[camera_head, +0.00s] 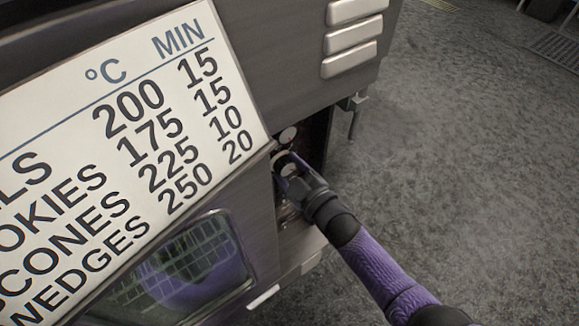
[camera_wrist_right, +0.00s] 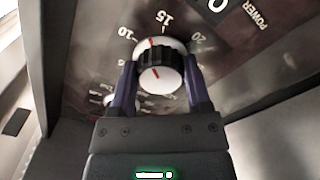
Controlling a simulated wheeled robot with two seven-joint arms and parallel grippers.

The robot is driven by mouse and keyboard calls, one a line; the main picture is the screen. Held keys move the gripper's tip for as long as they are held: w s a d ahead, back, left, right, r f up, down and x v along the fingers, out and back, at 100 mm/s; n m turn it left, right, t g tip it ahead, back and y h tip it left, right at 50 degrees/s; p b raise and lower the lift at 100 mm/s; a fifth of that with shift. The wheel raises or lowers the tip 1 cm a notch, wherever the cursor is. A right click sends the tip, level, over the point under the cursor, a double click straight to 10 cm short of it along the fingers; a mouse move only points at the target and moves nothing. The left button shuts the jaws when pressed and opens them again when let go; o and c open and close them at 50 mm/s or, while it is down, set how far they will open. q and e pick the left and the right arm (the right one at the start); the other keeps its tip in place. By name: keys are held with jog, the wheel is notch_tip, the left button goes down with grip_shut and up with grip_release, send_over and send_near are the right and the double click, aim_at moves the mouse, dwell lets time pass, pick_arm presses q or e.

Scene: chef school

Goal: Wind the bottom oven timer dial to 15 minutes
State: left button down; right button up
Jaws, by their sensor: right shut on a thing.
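The head view is too coarse to read the dial. My left gripper is in neither view.
A white chart of temperatures and minutes (camera_head: 75,62) covers much of the oven front in the head view. The oven window (camera_head: 190,270) is below the chart. Grey floor (camera_head: 460,150) lies open at right.

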jog(key=shift+f+m, duration=0.1)
jog(key=shift+m, duration=2.1)
jog(key=o, duration=1.3)
jog(key=p+v, duration=0.4)
jog(key=v, duration=0.6)
